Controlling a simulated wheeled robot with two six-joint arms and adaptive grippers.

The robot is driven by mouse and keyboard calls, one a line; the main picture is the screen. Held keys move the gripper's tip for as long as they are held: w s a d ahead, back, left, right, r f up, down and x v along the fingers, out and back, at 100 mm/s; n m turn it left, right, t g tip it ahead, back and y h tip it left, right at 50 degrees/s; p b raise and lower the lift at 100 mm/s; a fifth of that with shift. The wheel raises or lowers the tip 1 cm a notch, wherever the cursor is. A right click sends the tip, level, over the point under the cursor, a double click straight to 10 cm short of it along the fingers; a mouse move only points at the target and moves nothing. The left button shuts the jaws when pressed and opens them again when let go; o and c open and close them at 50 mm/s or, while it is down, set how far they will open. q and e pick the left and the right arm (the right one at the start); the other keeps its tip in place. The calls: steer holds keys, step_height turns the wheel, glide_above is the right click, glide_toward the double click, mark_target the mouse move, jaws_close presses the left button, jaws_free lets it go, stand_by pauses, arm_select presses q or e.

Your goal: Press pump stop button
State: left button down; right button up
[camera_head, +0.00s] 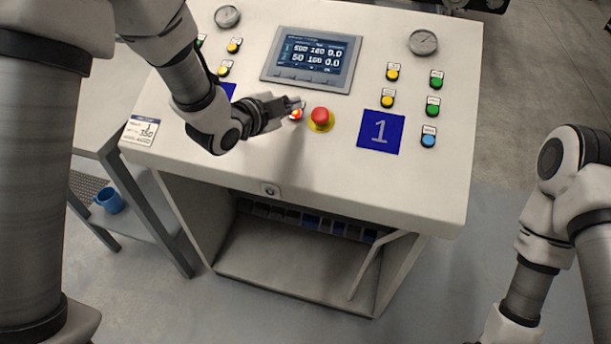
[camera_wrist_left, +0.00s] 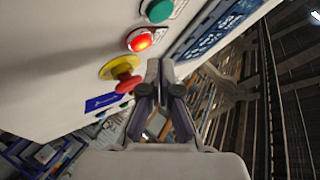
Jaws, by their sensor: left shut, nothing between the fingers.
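A lit red button (camera_head: 296,115) is on the sloped panel, just left of a red mushroom button (camera_head: 320,116) on a yellow base. Its label is too small to read. In the left wrist view the lit red button (camera_wrist_left: 141,40) sits between a green button (camera_wrist_left: 158,10) and the red mushroom button (camera_wrist_left: 121,69). My left gripper (camera_head: 296,103) is shut and empty, its fingertips close to the lit button. In the left wrist view the shut fingers (camera_wrist_left: 158,72) appear beside the lit button, apart from it. The right gripper is out of view.
A display (camera_head: 311,57) is behind the lit button. Yellow, green and blue buttons (camera_head: 428,140) stand on the right, near a blue "1" plate (camera_head: 381,131). Two gauges (camera_head: 423,42) are at the back. A blue mug (camera_head: 109,200) is on a lower shelf at left.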

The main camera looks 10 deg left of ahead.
arm_select(q)
step_height(320, 180, up, 6)
steer(key=s+p, duration=0.2)
steer(key=p, duration=0.1)
steer(key=shift+s+f, duration=0.25)
steer(key=shift+f, duration=0.1)
stand_by(0.7)
